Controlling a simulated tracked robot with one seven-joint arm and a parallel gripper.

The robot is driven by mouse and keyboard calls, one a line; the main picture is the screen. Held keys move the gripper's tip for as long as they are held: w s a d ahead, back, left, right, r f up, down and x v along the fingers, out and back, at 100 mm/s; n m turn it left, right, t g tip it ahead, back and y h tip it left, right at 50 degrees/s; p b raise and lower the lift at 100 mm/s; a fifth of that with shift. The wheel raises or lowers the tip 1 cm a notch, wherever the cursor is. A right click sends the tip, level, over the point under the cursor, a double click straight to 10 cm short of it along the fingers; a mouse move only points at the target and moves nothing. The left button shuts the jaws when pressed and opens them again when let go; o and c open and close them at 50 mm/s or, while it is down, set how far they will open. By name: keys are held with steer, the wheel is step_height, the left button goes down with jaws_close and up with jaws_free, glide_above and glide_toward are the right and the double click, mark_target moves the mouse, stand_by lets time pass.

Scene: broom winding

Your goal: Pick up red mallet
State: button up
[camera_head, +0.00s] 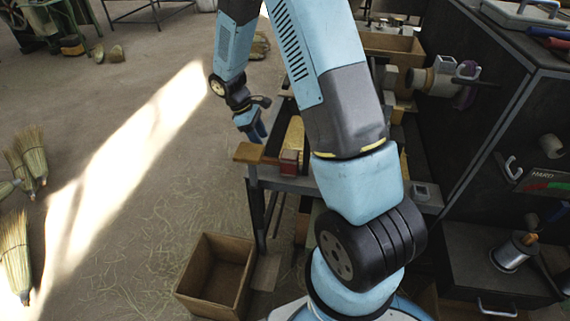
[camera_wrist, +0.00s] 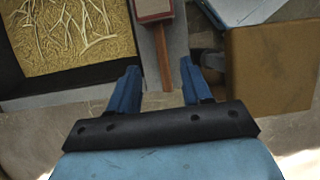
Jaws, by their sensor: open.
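The red mallet (camera_head: 290,162) rests on the workbench near its front left edge, its head showing red in the head view. In the wrist view its red head with a pale face (camera_wrist: 152,9) is at the top edge, partly out of frame. Its brown handle (camera_wrist: 163,55) points down toward my gripper (camera_wrist: 159,84). My gripper is open with blue fingers, and the handle's end appears between the fingertips, with no visible contact. In the head view my gripper (camera_head: 256,131) is just above and left of the mallet.
A dark tray of straw (camera_wrist: 75,74) lies left of the mallet in the wrist view. A brown wooden block (camera_wrist: 268,72) stands close on the right. An open wooden box (camera_head: 215,275) sits on the floor below the bench. Brooms (camera_head: 14,250) lie at far left.

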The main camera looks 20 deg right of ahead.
mark_target(271, 158)
steer(key=x, duration=1.1)
steer(key=shift+f, duration=0.45)
jaws_close()
